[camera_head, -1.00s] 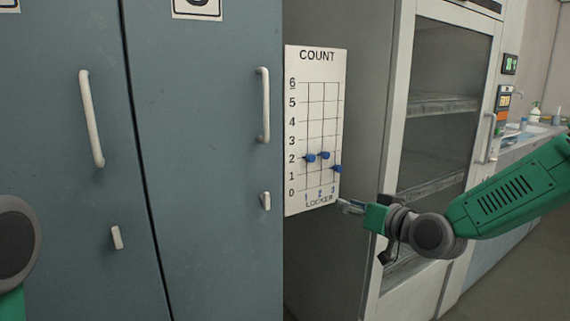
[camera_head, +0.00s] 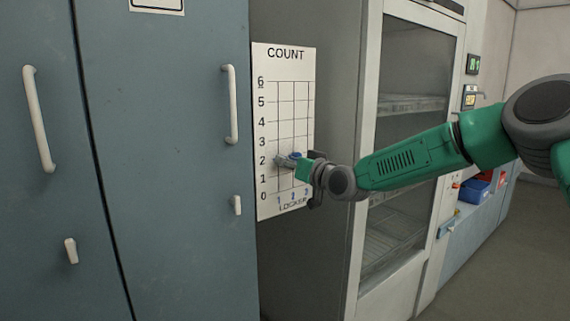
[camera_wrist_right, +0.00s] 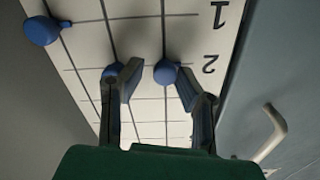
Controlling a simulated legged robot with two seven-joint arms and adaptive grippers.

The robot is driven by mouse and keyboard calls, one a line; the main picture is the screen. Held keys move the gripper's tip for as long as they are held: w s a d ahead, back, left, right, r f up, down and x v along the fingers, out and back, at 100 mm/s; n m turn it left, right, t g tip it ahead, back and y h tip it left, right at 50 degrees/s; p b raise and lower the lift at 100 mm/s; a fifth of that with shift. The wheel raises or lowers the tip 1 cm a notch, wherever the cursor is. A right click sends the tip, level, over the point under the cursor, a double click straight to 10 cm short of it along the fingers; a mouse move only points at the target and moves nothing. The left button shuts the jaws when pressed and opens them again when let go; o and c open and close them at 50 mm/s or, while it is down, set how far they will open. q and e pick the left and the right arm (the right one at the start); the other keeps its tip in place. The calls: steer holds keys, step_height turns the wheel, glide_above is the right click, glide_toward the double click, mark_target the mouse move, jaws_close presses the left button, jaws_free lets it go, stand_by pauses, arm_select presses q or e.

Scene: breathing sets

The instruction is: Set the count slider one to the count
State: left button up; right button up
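A white COUNT board (camera_head: 285,75) hangs on the grey locker side, with a 0–6 scale and three columns. My right gripper (camera_head: 285,161) is at the board near the 2 line, covering much of the sliders in the head view. In the right wrist view, which shows the board upside down, the gripper (camera_wrist_right: 158,84) is open, with its fingers on either side of the column-one blue knob (camera_wrist_right: 166,72), close to the 2 mark. The column-two knob (camera_wrist_right: 111,72) is partly hidden behind one finger. The column-three knob (camera_wrist_right: 41,30) is farther left, lower on the scale. My left gripper is out of view.
Blue-grey locker doors (camera_head: 165,130) with white handles (camera_head: 232,105) stand left of the board. A glass-fronted cabinet (camera_head: 410,60) stands to the right, behind my right arm. Beyond it is a counter with a blue bin (camera_head: 473,191).

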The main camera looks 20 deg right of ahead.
mark_target(279, 175)
steer(key=shift+w+a, duration=0.25)
steer(key=shift+w, duration=0.2)
steer(key=shift+a+r, duration=0.1)
steer(key=shift+a, duration=0.15)
jaws_close()
step_height(279, 175, down, 6)
steer(key=shift+d+r+b, duration=0.1)
steer(key=shift+r+b, duration=0.15)
steer(key=shift+b, duration=1)
steer(key=shift+r, duration=0.15)
jaws_free()
steer(key=shift+d, duration=0.1)
